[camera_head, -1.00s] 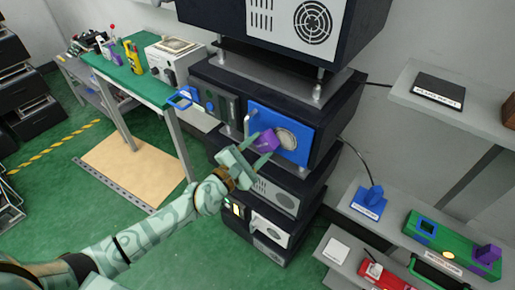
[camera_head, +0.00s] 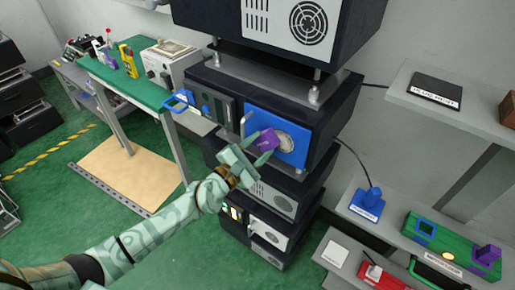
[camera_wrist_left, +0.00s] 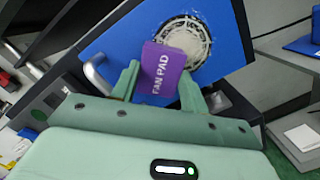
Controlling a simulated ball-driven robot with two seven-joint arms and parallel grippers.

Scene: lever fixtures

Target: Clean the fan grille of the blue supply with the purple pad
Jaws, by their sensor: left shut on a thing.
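The blue supply (camera_head: 264,121) is a unit in the rack with a bright blue front and a handle on its left side. Its round fan grille (camera_head: 291,138) looks dusty grey-white, and it also shows in the left wrist view (camera_wrist_left: 187,38). My left gripper (camera_head: 260,152) is shut on the purple pad (camera_head: 267,139), which reads "FAN PAD" in the left wrist view (camera_wrist_left: 162,69). The pad is in front of the grille and overlaps its lower left part in the wrist view. I cannot tell whether it touches. My right gripper is not in view.
Other rack units stand above and below the blue supply. A green-topped bench (camera_head: 130,84) is at left. Shelves at right hold a blue plug block (camera_head: 367,204), a green panel (camera_head: 447,250) and a red device (camera_head: 383,277).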

